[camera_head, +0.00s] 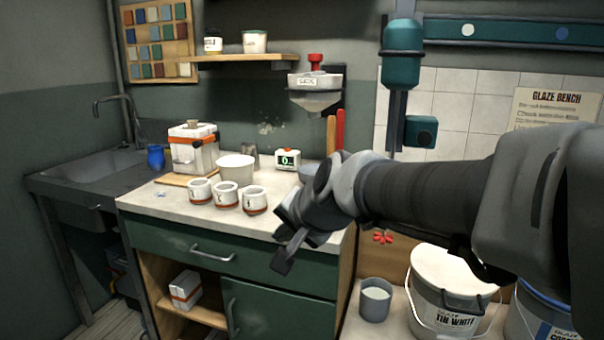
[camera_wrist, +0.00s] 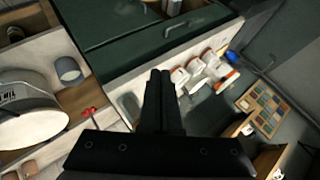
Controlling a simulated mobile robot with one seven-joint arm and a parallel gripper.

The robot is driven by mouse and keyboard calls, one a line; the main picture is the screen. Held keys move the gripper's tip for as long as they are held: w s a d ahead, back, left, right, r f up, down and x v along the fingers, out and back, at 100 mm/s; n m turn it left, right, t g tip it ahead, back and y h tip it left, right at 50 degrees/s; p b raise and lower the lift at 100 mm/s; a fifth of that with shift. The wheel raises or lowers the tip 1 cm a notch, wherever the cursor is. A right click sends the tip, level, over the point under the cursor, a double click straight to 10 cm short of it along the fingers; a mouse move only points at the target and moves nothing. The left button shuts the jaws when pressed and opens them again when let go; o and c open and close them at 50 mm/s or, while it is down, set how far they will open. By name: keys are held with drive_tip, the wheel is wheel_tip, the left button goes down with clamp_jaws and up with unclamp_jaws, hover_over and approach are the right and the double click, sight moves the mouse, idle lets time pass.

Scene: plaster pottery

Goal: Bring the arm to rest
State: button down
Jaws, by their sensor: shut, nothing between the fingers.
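My arm (camera_head: 425,192) reaches in from the right in the head view and ends in my gripper (camera_head: 283,262). The gripper is in front of the right end of the green cabinet's worktop (camera_head: 160,203), pointing down and left. In the wrist view the gripper's fingers (camera_wrist: 160,78) are together with nothing between them. No object is held. The arm hides part of the worktop's right end and the wall behind it.
Three white cups (camera_head: 226,195) stand on the worktop left of my gripper, near a white tub (camera_head: 236,167) and a small display (camera_head: 288,159). A glaze bucket (camera_head: 447,285) and a grey cup (camera_head: 375,299) stand below my arm. A hopper (camera_head: 315,97) hangs above.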

drive_tip(key=s+d+f+n+g+h, duration=0.1)
drive_tip(key=s+d+f+n+h, duration=0.15)
drive_tip(key=s+d, duration=0.7)
drive_tip(key=s+d+f+n+g+h, duration=0.2)
drive_tip(key=s+d+f+n, duration=0.15)
drive_tip(key=s+d, duration=0.6)
wheel_tip(320, 180, up, 19)
drive_tip(key=s+a+p, duration=0.1)
drive_tip(key=p, duration=1.9)
drive_tip(key=shift+a+r, duration=0.15)
drive_tip(key=shift+a, duration=0.25)
